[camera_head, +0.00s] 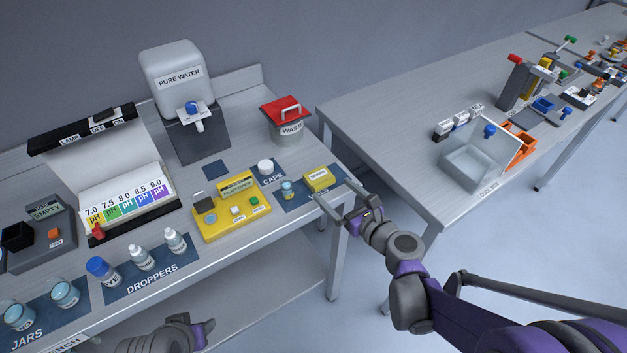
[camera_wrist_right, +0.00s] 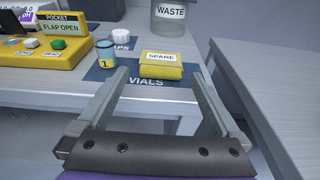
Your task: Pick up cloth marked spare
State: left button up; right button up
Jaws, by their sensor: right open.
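The cloth marked SPARE (camera_head: 318,178) is a small yellow folded pad with a white label. It lies on the dark blue VIALS mat (camera_head: 327,194) near the bench's right end. In the right wrist view the cloth (camera_wrist_right: 160,66) sits beyond and between my fingertips. My right gripper (camera_head: 338,199) is open and empty, just off the bench's front edge and short of the cloth; its fingers also frame the right wrist view (camera_wrist_right: 160,85). My left gripper (camera_head: 187,325) is partly seen at the bottom, below the bench top; its jaws are unclear.
A small vial (camera_head: 287,190) marked 1 stands just left of the cloth. The yellow pocket device (camera_head: 231,212) is further left. The red-lidded WASTE jar (camera_head: 287,121) stands behind. A gap separates this bench from the right-hand table (camera_head: 385,120).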

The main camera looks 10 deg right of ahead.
aim_at(323, 180)
jog(key=x, duration=0.3)
jog(key=shift+w, duration=0.1)
jog(key=x, duration=0.5)
jog(key=shift+w+f, duration=0.15)
jog(key=shift+f, duration=0.1)
jog(key=shift+d, duration=0.1)
jog(key=c, duration=1)
jog(key=shift+c, duration=0.2)
jog(key=shift+r, duration=0.15)
